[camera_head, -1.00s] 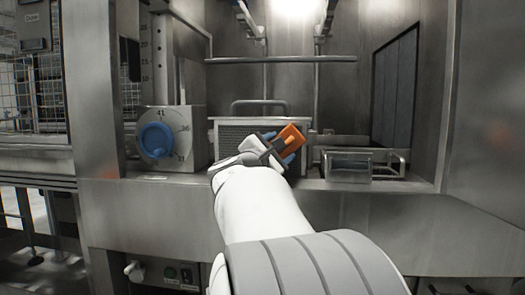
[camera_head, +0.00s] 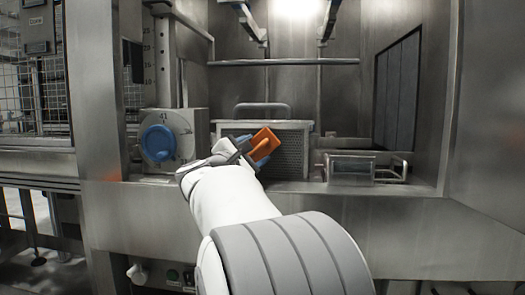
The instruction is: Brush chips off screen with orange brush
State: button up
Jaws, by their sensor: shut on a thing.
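The orange brush (camera_head: 264,142) is held in my gripper (camera_head: 254,153), which is shut on it; blue parts show beside the orange. My gripper is in front of the perforated metal screen (camera_head: 292,150), a box-like panel with a handle on top in the middle of the washer bay. The brush overlaps the middle of the screen in the view, but I cannot tell whether it touches it. My wrist hides the screen's lower left part. No chips can be made out at this size.
A box with a blue dial (camera_head: 158,143) stands left of the screen. A small metal tray with a wire handle (camera_head: 350,169) sits to the right on the ledge. A horizontal bar (camera_head: 285,62) crosses above the screen.

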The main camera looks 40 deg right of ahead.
jog(key=shift+w+a, duration=0.2)
jog(key=shift+w, duration=0.05)
jog(key=shift+s+a+b, duration=0.8)
jog(key=shift+s+a, duration=1.2)
jog(key=shift+a, duration=0.3)
jog(key=shift+s+a+b, duration=0.3)
jog(key=shift+s+a, duration=0.25)
jog(key=shift+a, duration=0.1)
jog(key=shift+s+a, duration=0.4)
jog(key=shift+a, duration=0.1)
jog(key=shift+r, duration=0.15)
